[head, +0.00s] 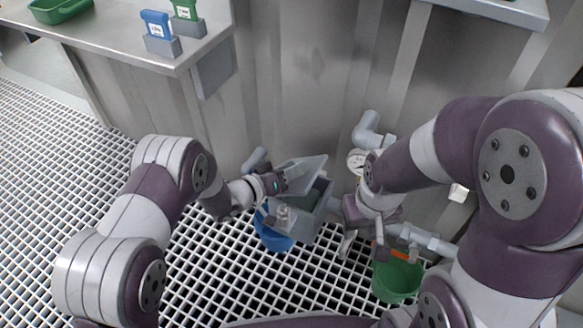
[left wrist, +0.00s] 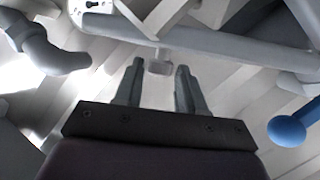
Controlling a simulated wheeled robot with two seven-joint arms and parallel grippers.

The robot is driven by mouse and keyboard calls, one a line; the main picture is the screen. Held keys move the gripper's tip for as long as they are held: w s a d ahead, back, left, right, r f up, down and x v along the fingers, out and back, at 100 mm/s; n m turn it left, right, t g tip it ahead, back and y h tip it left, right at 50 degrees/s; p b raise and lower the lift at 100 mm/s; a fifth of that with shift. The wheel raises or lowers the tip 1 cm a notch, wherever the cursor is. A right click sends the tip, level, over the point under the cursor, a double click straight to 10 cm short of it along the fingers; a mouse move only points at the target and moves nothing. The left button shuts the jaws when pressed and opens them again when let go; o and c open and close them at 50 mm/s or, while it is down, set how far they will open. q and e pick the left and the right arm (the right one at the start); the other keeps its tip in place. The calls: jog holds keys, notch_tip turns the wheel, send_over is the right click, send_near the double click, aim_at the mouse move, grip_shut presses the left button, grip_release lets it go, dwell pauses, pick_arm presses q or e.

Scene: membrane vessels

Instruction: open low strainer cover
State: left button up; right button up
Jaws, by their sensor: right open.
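The strainer is a grey box (head: 318,203) low down at the middle of the head view. Its pale grey cover (head: 302,172) stands raised and tilted over the box, and the dark inside shows. My left gripper (head: 282,183) is at the left side of the cover. In the left wrist view its two fingers (left wrist: 158,75) are apart, with a small grey tab (left wrist: 160,66) just beyond and between the tips; I see no contact. My right gripper (head: 368,222) is open, right of the box near the pipes, and partly hidden by its own wrist.
A blue bucket (head: 272,238) is below the box and a green bucket (head: 398,278) is under the right pipe (head: 425,238). A gauge (head: 356,160) and a pipe elbow (head: 368,130) are behind my right gripper. A steel bench (head: 120,45) is at upper left. Grating (head: 45,165) at left is clear.

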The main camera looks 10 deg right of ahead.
pick_arm(q)
jog(key=shift+o, duration=0.7)
jog(key=shift+a+r, duration=0.1)
jog(key=p+v, duration=0.6)
jog(key=v, duration=0.6)
jog(key=shift+s+a, duration=0.2)
